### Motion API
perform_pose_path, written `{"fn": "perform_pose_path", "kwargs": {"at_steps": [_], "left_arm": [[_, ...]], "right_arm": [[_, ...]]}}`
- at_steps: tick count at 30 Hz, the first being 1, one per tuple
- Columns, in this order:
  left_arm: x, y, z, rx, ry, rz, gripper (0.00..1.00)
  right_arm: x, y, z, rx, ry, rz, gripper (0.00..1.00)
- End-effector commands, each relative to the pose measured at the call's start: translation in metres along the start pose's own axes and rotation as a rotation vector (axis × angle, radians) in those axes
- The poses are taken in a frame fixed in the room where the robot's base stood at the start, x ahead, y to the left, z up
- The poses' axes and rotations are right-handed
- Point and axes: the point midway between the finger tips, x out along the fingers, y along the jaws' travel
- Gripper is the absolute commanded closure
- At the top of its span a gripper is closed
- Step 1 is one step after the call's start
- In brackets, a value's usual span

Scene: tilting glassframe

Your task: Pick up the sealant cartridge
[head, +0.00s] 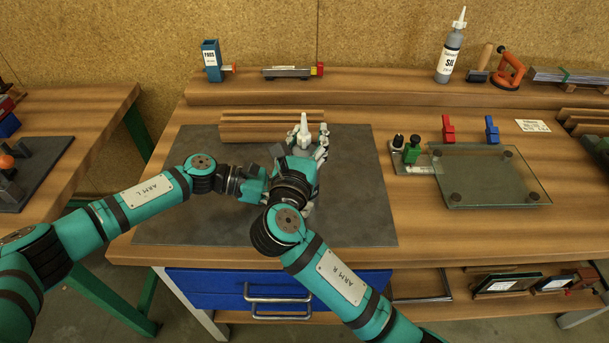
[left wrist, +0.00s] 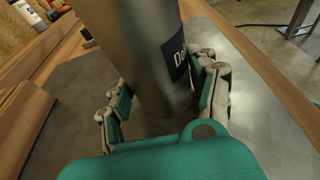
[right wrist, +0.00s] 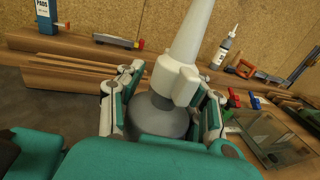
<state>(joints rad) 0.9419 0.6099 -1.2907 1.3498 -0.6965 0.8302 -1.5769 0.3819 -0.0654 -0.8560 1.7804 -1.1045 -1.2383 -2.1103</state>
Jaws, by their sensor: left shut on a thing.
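A grey cartridge stands upright over the dark mat, its white nozzle (head: 304,128) pointing up in the head view. The right wrist view shows the nozzle (right wrist: 185,50) and rounded grey top close up. My left gripper (left wrist: 165,95) is shut on the cartridge body (left wrist: 145,45), beside a dark label with partly hidden lettering. In the head view my right arm hides most of my left gripper. My right gripper (right wrist: 165,110) has its fingers on both sides of the cartridge top; I cannot tell whether they press on it.
The dark mat (head: 190,215) lies on the wooden bench. Wooden strips (head: 270,122) lie behind. The back ledge holds a blue PADS box (head: 211,60) and a grey SIL bottle (head: 450,58). A glass pane (head: 490,178) lies at right. Bare mat is free at left.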

Motion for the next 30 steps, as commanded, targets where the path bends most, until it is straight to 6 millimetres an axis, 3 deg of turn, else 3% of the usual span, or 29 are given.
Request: {"fn": "perform_pose_path", "kwargs": {"at_steps": [1,7,30], "left_arm": [[0.0,-0.0001,-0.001,-0.001,0.001,0.0,0.57],[0.0,-0.0001,-0.001,-0.001,0.001,0.0,0.57],[-0.0003,0.0017,-0.0003,-0.002,0.001,0.006,0.57]], "right_arm": [[-0.0002,0.0001,-0.0001,0.0,0.0,0.0,0.73],[-0.0004,0.0003,-0.0002,0.0,0.0,0.001,1.0],[-0.002,0.0023,-0.0003,0.003,0.002,0.006,1.0]]}}
